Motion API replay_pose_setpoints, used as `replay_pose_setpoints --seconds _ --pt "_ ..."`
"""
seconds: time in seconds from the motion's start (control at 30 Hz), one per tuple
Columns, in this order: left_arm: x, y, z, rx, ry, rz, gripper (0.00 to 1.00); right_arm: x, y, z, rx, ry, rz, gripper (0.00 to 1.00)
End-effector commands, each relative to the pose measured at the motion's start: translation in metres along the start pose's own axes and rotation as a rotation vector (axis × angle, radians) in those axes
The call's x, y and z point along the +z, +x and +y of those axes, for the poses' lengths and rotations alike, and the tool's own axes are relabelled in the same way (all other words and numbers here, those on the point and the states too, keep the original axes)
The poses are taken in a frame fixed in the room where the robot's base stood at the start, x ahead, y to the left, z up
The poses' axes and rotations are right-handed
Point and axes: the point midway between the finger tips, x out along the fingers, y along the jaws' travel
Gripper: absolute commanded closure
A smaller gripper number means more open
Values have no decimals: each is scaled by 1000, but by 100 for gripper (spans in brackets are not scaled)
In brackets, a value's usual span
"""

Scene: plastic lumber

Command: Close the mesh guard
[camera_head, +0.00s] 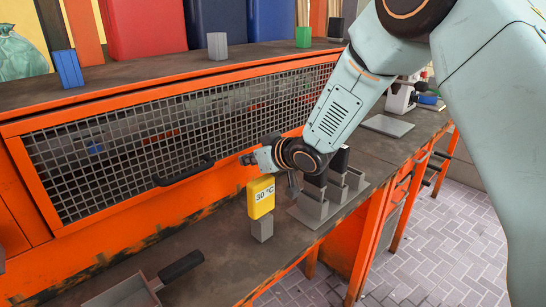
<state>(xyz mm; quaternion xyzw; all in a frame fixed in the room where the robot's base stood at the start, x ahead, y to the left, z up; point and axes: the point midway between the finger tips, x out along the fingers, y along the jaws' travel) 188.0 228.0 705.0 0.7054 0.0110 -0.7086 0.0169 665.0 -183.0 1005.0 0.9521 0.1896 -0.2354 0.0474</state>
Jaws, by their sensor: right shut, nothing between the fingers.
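The mesh guard (110,160) is a wide grey wire-mesh panel in an orange frame, under the shelf at the left and centre. A black bar handle (184,172) sits on its lower part. I cannot tell from this view how far the guard stands from its closed position. My right gripper (252,157) is shut and empty, to the right of the handle and apart from it, close to the mesh's lower right part. My arm hides the right end of the guard. My left gripper is not in view.
A yellow "30 °C" sign (261,197) on a grey block stands just below my right gripper. Grey holders with black-topped pieces (312,205) stand to its right. A grey tray (125,294) with a black handle lies at the front left. The bench between is mostly clear.

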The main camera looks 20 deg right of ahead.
Motion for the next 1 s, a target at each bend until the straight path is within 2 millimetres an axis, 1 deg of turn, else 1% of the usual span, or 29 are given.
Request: replay_pose_setpoints --seconds 0.03,0.3,0.4,0.5,0.67,1.0 --pt "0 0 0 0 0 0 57 -2 -11 1 2 6 2 100" --pt "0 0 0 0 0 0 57 -1 -64 1 2 9 4 100" --pt "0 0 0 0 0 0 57 0 -80 0 1 9 4 100" --pt "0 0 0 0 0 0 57 0 -90 1 3 7 3 100" --pt "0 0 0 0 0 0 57 1 -99 0 1 4 1 100" --pt "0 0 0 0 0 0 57 2 -101 0 1 4 0 100"
